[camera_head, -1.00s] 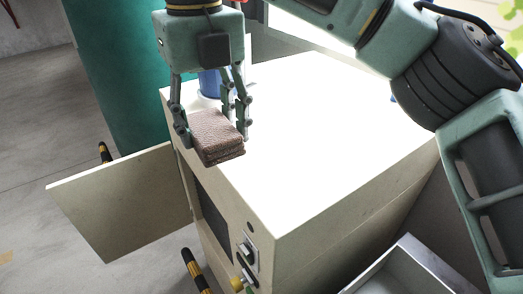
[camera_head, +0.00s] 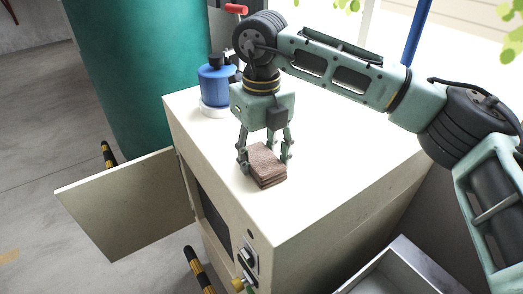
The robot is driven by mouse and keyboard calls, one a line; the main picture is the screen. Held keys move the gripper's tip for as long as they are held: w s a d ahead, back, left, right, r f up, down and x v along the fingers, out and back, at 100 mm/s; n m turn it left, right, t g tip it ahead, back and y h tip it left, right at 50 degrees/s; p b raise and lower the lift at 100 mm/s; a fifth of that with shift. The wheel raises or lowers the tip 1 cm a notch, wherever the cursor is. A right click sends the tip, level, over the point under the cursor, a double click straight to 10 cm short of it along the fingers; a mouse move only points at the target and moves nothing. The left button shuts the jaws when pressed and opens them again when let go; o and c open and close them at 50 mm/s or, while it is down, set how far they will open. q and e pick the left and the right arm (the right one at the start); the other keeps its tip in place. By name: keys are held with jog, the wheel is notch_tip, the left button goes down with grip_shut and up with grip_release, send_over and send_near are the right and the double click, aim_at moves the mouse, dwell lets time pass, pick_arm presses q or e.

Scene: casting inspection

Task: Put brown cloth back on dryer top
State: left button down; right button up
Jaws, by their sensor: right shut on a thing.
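The brown cloth (camera_head: 266,166), a folded stack, is between the fingers of my right gripper (camera_head: 264,161), which is shut on it. The cloth is over the white top of the dryer (camera_head: 330,175), near its front left part. It looks low against the surface, but I cannot tell whether it touches. The gripper points down. The dryer's door (camera_head: 128,205) stands open at the left. My left gripper is not in view.
A blue bottle (camera_head: 215,84) with a black cap stands on a white base at the dryer top's back left corner. A teal cylinder (camera_head: 130,75) stands behind. A grey metal tray (camera_head: 405,265) is at the lower right. The right part of the dryer top is clear.

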aim_at(263, 156)
jog(key=shift+f, duration=0.1)
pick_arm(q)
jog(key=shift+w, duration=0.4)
pick_arm(e)
jog(key=o, duration=1)
jog(key=shift+o, duration=0.2)
jog(key=r+b, duration=0.1)
jog(key=r, duration=0.2)
jog(key=r+b, duration=0.1)
jog(key=r, duration=0.2)
jog(key=shift+w+d+r+b, duration=0.2)
jog(key=shift+r+b, duration=0.1)
jog(key=shift+b, duration=0.1)
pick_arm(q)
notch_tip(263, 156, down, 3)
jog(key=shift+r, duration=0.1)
pick_arm(e)
jog(key=shift+r, duration=0.45)
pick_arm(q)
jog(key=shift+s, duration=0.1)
